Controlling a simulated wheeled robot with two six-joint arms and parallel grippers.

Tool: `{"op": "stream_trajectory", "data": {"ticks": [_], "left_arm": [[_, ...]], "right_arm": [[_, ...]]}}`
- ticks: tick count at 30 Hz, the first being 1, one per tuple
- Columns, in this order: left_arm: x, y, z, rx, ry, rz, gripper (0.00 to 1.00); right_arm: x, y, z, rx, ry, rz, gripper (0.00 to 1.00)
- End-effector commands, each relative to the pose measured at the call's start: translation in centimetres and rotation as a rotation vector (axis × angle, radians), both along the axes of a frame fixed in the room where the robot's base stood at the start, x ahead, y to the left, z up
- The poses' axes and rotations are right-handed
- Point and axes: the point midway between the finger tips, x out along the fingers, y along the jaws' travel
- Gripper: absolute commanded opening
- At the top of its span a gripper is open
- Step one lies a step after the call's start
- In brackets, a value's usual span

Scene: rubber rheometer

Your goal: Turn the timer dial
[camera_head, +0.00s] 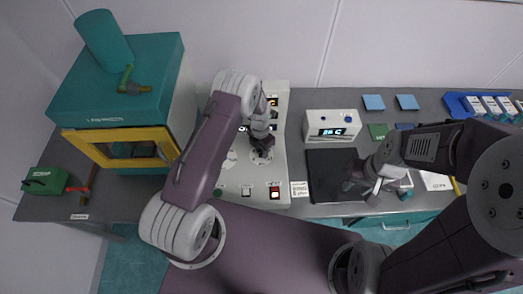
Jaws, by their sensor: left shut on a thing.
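A light-coloured control panel (278,188) stands at the middle of the bench, with small displays, round white dial faces and buttons. My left gripper (262,153) reaches down over the dial face at the right of the panel. It is shut on the timer dial there, and its fingers hide most of the knob. Another white dial face (230,160) shows just left of it, partly behind my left arm. My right gripper (368,191) hangs over the right side of a black mat, away from the panel. Its fingers are too small and overlapped to read.
A teal oven (110,95) with a yellow-framed door (85,147) stands at the left. A green block (43,181) lies at the far left. A white box with a blue display (333,125) stands behind the black mat (325,180). A blue tray (456,104) is at the right.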

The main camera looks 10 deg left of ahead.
Motion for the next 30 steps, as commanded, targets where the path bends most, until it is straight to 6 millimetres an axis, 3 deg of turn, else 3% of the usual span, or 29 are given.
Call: {"op": "stream_trajectory", "data": {"ticks": [30], "left_arm": [[0.2, -0.2, -0.1, 0.0, -0.005, -0.895, 0.0]], "right_arm": [[0.0, 0.0, -6.4, 0.0, 0.0, 0.0, 0.36]]}}
